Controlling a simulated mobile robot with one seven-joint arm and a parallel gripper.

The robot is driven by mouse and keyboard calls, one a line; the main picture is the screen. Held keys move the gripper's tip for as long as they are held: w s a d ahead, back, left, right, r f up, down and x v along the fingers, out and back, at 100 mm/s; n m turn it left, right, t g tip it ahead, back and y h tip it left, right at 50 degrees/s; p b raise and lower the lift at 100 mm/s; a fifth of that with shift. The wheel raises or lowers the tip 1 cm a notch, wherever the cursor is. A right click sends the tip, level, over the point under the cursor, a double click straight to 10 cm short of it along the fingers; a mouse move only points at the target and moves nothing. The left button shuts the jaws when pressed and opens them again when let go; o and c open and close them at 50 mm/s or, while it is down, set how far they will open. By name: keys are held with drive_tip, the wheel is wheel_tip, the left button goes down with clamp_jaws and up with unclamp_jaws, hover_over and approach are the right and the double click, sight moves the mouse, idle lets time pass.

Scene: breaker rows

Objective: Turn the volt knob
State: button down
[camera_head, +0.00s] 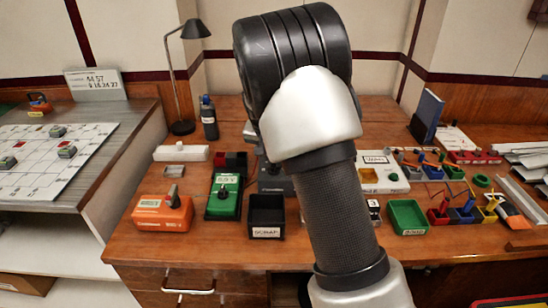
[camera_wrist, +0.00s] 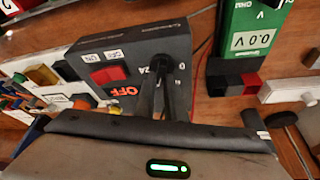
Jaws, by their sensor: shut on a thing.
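A dark grey box (camera_wrist: 150,45) with a red rocker switch (camera_wrist: 108,75) and a red "OFF" mark fills the middle of the wrist view. In the head view its dark body (camera_head: 272,180) is mostly hidden by my arm. My gripper (camera_wrist: 165,88) is shut on a small dark knob on this box's face; the fingers cover most of the knob and its label cannot be read. A green meter (camera_head: 223,196) stands to the left; in the wrist view the meter (camera_wrist: 262,20) reads 0.0 V.
An orange box (camera_head: 162,213) stands left of the meter. A black bin (camera_head: 266,217) is in front of the grey box. A green tray (camera_head: 408,217) and several small coloured parts lie to the right. A lamp (camera_head: 182,75) and a bottle (camera_head: 208,120) stand behind.

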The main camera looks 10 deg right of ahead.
drive_tip(key=m+h+p, duration=0.1)
drive_tip(key=m, duration=0.1)
drive_tip(key=m+g+p, duration=0.1)
drive_tip(key=m, duration=0.2)
drive_tip(key=shift+r+m+g+h, duration=0.1)
drive_tip(key=shift+m+g+h, duration=0.2)
drive_tip(key=shift+h, duration=0.1)
drive_tip(key=m+g+p, duration=0.1)
drive_tip(key=m, duration=0.1)
drive_tip(key=m+g+p, duration=0.1)
drive_tip(key=m+p, duration=0.1)
drive_tip(key=m, duration=0.1)
drive_tip(key=shift+s+h, duration=0.1)
drive_tip(key=shift+h, duration=0.2)
drive_tip(key=shift+m, duration=0.4)
drive_tip(key=c, duration=1.8)
unclamp_jaws()
drive_tip(key=p+v, duration=0.2)
drive_tip(key=v, duration=1.5)
drive_tip(key=shift+r, duration=0.15)
